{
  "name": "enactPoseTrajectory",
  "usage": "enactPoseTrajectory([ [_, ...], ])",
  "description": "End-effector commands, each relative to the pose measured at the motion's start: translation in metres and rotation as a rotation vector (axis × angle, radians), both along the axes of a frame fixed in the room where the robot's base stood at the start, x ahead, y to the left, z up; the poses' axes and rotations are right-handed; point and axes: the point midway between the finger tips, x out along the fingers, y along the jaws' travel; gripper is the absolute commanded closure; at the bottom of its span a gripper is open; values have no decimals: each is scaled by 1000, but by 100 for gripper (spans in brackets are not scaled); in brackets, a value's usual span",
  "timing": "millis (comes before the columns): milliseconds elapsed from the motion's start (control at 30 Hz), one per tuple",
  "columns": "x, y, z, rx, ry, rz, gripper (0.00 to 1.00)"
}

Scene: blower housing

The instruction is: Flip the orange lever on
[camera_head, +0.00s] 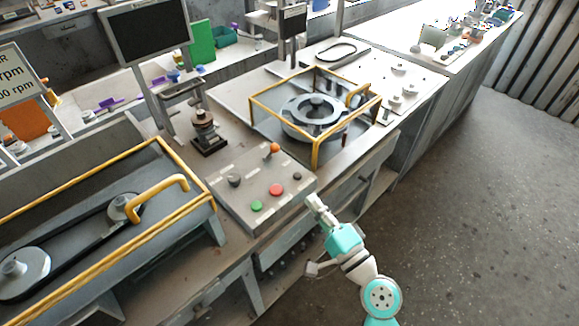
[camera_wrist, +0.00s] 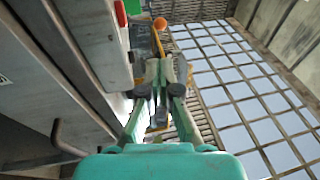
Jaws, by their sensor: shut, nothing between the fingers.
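The orange lever (camera_head: 272,148) is a small orange ball on a short stalk at the back of the sloped grey control panel (camera_head: 235,190). In the wrist view the orange ball (camera_wrist: 160,23) shows just beyond my fingertips, with a thin stalk below it. I cannot tell from these frames which position the lever is in.
A yellow-framed blower housing (camera_head: 315,138) stands behind right. A yellow-railed belt unit (camera_head: 160,185) is at left. Open floor lies at right.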

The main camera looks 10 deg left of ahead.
Motion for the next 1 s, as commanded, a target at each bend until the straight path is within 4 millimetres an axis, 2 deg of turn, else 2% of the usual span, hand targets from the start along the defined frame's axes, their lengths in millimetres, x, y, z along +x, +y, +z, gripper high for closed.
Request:
enactPoseTrajectory([
  [167,12,11,4,0,-2,3,100],
  [700,83,73,22,0,-2,1,100],
  [1000,102,88,27,0,-1,0,100],
])
